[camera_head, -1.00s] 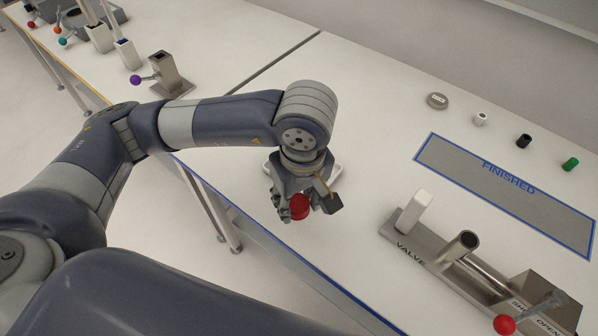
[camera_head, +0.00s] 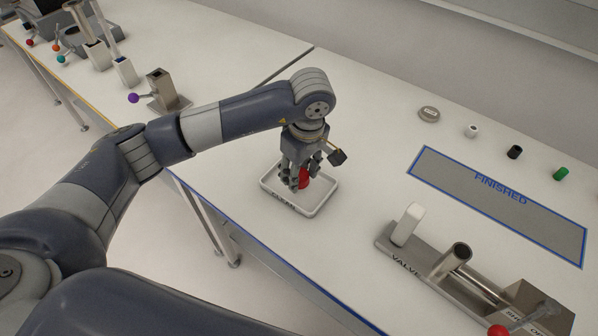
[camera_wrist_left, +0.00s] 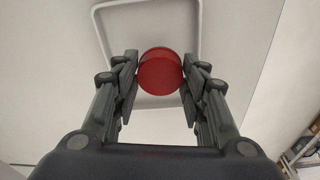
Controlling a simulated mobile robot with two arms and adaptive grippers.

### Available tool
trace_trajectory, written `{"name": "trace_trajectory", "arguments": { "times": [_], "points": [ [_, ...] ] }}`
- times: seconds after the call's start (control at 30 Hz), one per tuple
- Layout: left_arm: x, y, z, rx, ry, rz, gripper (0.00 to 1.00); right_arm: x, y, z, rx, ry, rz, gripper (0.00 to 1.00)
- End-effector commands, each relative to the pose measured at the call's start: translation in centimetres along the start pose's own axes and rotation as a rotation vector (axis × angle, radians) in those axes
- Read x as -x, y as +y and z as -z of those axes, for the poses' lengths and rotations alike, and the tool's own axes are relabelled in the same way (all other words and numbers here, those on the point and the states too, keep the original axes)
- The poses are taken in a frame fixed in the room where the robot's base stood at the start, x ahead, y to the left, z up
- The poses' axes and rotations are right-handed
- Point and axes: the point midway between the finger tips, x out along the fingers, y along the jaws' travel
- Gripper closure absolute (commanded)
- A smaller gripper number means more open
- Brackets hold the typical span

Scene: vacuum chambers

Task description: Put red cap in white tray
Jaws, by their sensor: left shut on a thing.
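The red cap (camera_head: 304,178) is held between the fingers of my left gripper (camera_head: 301,184). In the left wrist view the round red cap (camera_wrist_left: 160,72) sits between the two fingertips of the left gripper (camera_wrist_left: 159,76). The white tray (camera_head: 322,201) lies on the table under the gripper, with dark lettering on its front edge. In the head view the cap appears over the tray's inside. The tray rim (camera_wrist_left: 196,20) shows behind the cap in the wrist view. I cannot tell whether the cap touches the tray floor. My right gripper is not in view.
A valve fixture (camera_head: 430,262) with upright posts stands at the right front. The blue-edged FINISHED mat (camera_head: 500,205) lies behind it. A grey cap (camera_head: 429,114), white cap (camera_head: 471,131), black cap (camera_head: 514,152) and green cap (camera_head: 560,174) stand at the back. Metal holders stand at the left.

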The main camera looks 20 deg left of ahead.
Motion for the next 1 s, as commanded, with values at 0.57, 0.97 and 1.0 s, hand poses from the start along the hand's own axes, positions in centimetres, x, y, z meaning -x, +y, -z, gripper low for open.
{"name": "trace_trajectory", "arguments": {
  "times": [0.57, 0.97, 1.0],
  "points": [
    [-3.8, 0.8, 0.7, -0.001, 0.0, -0.001, 0.74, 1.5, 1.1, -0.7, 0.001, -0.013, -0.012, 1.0],
    [-4.1, 0.8, 0.6, -0.001, 0.0, -0.001, 0.4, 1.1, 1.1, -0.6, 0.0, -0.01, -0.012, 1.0],
    [-4.1, 0.8, 0.6, -0.001, 0.0, -0.001, 0.4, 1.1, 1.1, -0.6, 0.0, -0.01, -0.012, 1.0]
  ]
}}
